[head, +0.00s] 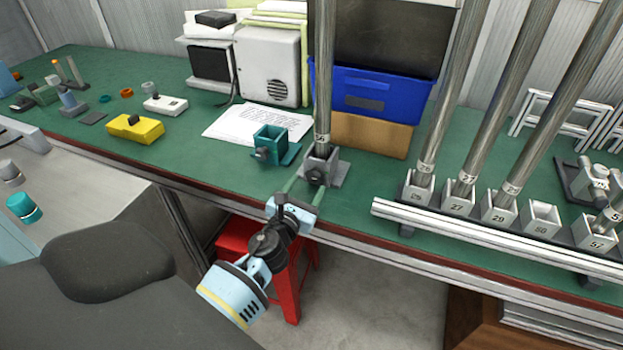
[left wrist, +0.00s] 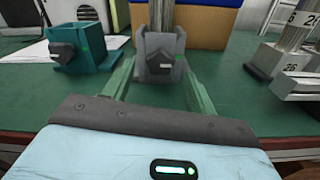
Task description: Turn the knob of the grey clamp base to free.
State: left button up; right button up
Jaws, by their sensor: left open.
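The grey clamp base (head: 336,174) stands near the table's front edge with a metal pole (head: 323,80) upright in it. Its dark knob (left wrist: 161,66) is on the front face and carries a small white mark; a green dot is on the base to the knob's right. The grey base (left wrist: 181,44) is straight ahead in the left wrist view. My left gripper (head: 303,186) is open in front of the base, its two green fingers (left wrist: 158,85) spread to either side of the knob. I cannot tell whether they touch it. My right gripper is not in view.
A teal clamp base (head: 270,136) with its own knob stands just left of the grey one. A rack of numbered sockets (head: 460,208) with poles is to the right, behind a pale rail (head: 480,236). A blue bin (head: 370,92) is behind. A red stool (head: 283,285) is below.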

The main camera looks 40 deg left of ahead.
aim_at(312, 178)
pick_arm(q)
jog(key=shift+x, duration=2)
jog(key=c, duration=1)
